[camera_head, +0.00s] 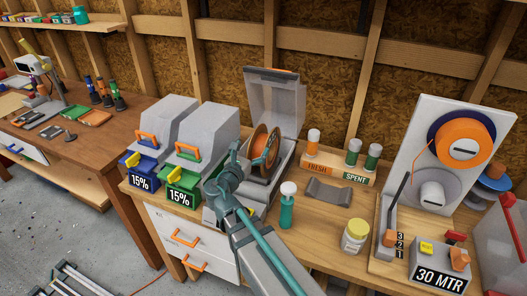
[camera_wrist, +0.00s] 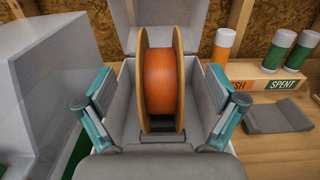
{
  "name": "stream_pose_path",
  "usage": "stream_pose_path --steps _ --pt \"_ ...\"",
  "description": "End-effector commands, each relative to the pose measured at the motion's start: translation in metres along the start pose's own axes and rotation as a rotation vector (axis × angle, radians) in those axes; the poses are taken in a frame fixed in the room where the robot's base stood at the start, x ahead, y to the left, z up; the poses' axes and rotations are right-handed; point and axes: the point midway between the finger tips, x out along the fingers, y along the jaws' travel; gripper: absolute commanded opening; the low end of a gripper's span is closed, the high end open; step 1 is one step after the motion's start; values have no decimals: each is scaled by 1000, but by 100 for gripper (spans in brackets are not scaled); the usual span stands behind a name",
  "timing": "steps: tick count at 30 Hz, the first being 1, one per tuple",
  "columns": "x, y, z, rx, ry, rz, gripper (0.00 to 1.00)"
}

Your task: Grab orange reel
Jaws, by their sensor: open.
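The orange reel (camera_head: 266,147) has tan flanges and stands upright in an open grey box (camera_head: 289,112) with its lid raised. In the wrist view the reel (camera_wrist: 165,82) is centred, its orange winding between the two flanges. My gripper (camera_head: 251,158) is open at the near side of this reel. In the wrist view the fingers of my gripper (camera_wrist: 162,90) stand wide apart, one to each side of the reel. I see a gap on both sides, and no contact shows. The lower part of the reel is hidden in the box.
Two closed grey boxes with blue (camera_head: 146,172) and green (camera_head: 184,186) bases stand at left. A teal bottle (camera_head: 286,212), a jar (camera_head: 355,236) and a FRESH/SPENT rack (camera_head: 335,170) are at right. Another orange spool (camera_head: 460,136) is on the white stand (camera_head: 416,150).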

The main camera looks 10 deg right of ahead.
Motion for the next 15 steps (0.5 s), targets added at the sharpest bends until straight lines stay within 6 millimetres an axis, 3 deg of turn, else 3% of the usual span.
stream_pose_path --steps 7,15 --pt "37 2 2 2 1 -3 94" --pt "54 1 2 2 1 -1 94"
